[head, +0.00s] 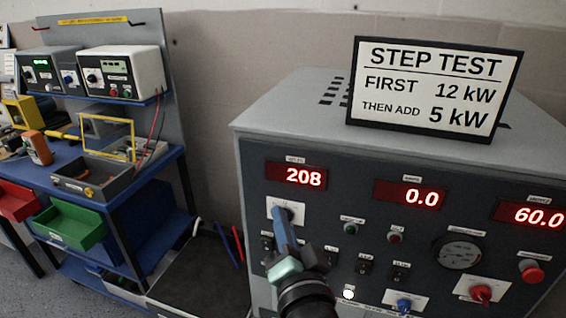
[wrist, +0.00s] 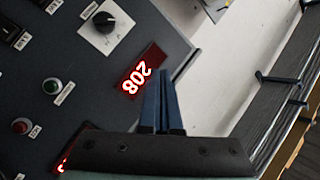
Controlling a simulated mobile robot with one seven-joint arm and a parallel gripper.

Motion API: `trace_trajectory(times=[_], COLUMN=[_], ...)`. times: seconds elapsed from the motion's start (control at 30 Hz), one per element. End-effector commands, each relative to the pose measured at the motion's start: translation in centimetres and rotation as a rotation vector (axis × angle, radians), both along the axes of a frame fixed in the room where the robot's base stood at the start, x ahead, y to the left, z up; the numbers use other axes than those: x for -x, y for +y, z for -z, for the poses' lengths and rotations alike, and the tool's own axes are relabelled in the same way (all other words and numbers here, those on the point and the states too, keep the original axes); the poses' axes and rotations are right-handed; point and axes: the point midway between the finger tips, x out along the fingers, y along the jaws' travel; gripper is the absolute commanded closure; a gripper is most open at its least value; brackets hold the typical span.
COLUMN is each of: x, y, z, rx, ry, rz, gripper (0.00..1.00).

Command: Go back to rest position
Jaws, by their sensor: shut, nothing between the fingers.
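My gripper (head: 278,210) is in front of the dark control panel (head: 340,215) of a grey cabinet, at its left side. In the head view its blue fingers overlap the white plate of a rotary knob below the red 208 display (head: 297,176). In the wrist view my gripper (wrist: 163,73) has its two fingers together with nothing held. There the black rotary knob (wrist: 104,22) shows clear of the fingers, up and left of them. The fingertips appear over the edge of the 208 display (wrist: 139,79); the distance to the panel is hard to tell.
A sign (head: 433,88) reading STEP TEST, first 12 kW, then add 5 kW, stands on the cabinet. The other displays (head: 410,194) read 0.0 and 60.0. A red mushroom button (head: 531,271) sticks out at right. A blue workbench (head: 150,163) with instruments and bins stands at left.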

Motion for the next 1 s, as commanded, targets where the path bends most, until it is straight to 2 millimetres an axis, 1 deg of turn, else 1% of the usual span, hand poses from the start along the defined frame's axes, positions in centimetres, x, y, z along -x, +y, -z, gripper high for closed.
trace_trajectory(times=[0.03, 0.07, 0.1, 0.17, 0.2, 0.27, 0.3, 0.37, 0.4, 0.5, 0.6, 0.7, 0.8, 1.0], x=[0.0, 0.2, 0.5, 1.4, 2.2, 3.7, 4.9, 6.8, 8.1, 11.2, 13.5, 14.7, 15.0, 14.9], y=[0.2, 0.2, 0.3, 0.3, 0.3, 0.4, 0.4, 0.3, 0.3, 0.1, 0.0, -0.1, -0.2, -0.2], z=[-4.8, -7.1, -10.2, -14.8, -17.8, -22.1, -24.9, -28.7, -30.8, -35.0, -37.6, -38.7, -39.0, -38.9], rx=[0.081, 0.131, 0.195, 0.286, 0.345, 0.428, 0.479, 0.549, 0.59, 0.669, 0.717, 0.74, 0.747, 0.746], ry=[-0.092, -0.141, -0.205, -0.302, -0.365, -0.458, -0.518, -0.602, -0.651, -0.748, -0.81, -0.838, -0.846, -0.844], rz=[0.018, 0.033, 0.057, 0.1, 0.132, 0.186, 0.226, 0.29, 0.332, 0.428, 0.499, 0.536, 0.548, 0.546], gripper=[1.0, 1.0, 1.0, 1.0, 1.0, 1.0, 1.0, 1.0, 1.0, 1.0, 1.0, 1.0, 1.0, 1.0])
